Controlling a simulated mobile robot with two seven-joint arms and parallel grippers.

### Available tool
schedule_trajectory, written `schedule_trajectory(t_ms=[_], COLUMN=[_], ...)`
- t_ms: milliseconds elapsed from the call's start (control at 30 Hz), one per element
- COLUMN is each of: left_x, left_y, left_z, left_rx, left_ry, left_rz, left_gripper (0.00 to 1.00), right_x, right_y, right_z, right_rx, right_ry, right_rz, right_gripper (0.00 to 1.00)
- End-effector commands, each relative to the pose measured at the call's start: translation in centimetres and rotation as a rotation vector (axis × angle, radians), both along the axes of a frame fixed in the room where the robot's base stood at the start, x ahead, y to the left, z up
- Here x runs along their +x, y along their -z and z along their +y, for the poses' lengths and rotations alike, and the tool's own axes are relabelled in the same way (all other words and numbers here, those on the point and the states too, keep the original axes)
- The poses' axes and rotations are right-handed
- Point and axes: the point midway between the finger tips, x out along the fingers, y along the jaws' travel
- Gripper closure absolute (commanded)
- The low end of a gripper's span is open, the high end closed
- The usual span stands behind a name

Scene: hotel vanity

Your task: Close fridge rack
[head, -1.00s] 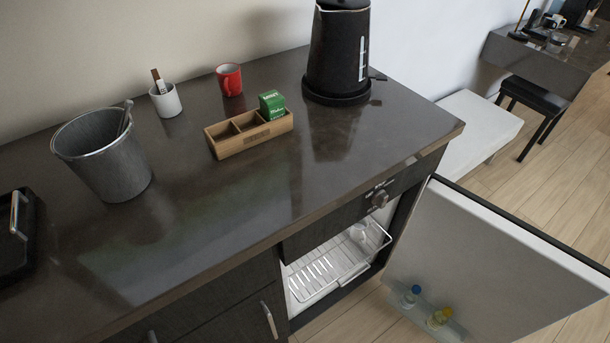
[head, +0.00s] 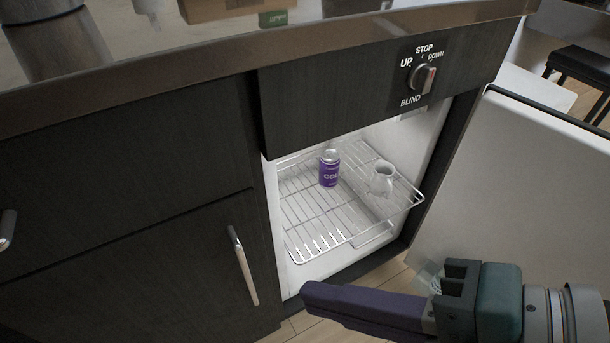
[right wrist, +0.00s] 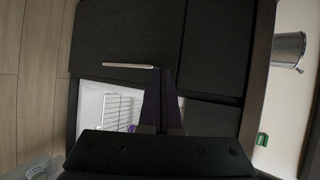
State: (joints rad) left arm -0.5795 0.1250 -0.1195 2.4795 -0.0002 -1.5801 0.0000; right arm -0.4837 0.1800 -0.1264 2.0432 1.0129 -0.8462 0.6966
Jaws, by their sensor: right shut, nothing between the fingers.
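The wire fridge rack (head: 312,222) is pulled partly out of the white fridge interior, its front rail sticking out past the opening. A purple can (head: 329,168) and a small white jug (head: 381,178) stand on it. My right gripper (head: 305,292) is shut and empty, in front of and below the rack, apart from it. In the right wrist view the dark fingers (right wrist: 160,98) lie together, with part of the rack (right wrist: 115,108) beside them. The fridge door (head: 535,185) stands open at the right. My left gripper is not in view.
A dark cabinet (head: 130,270) with an upright metal handle (head: 243,265) is left of the fridge. A knob (head: 422,78) marked UP, STOP and DOWN sits above the opening. The countertop edge (head: 200,83) overhangs. A black stool (head: 582,68) stands at the far right.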

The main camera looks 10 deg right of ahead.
Motion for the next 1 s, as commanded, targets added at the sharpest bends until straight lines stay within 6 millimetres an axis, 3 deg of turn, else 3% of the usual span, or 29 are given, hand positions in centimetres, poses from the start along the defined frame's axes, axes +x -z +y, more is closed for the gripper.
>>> schedule_trajectory(t_ms=[33,267,500,600,700,833,1000], left_x=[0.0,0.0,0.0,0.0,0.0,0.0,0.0], left_y=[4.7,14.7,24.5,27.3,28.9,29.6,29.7], left_z=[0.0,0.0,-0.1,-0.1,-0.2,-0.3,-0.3], left_rx=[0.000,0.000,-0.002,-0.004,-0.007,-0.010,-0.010], left_ry=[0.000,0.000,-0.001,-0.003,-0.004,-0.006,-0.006], left_rz=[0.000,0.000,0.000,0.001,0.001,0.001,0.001], left_gripper=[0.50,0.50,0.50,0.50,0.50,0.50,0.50], right_x=[0.6,3.9,6.8,7.5,7.9,8.1,9.4], right_y=[4.5,14.0,25.4,29.1,31.5,32.8,33.1], right_z=[-0.1,-2.0,-6.4,-8.2,-9.6,-10.4,-10.1], right_rx=[0.077,0.467,0.849,0.972,1.058,1.112,1.122], right_ry=[0.059,0.380,0.742,0.868,0.960,1.018,1.026], right_rz=[0.038,0.243,0.467,0.539,0.588,0.618,0.622], right_gripper=[1.00,1.00,1.00,1.00,1.00,1.00,1.00])
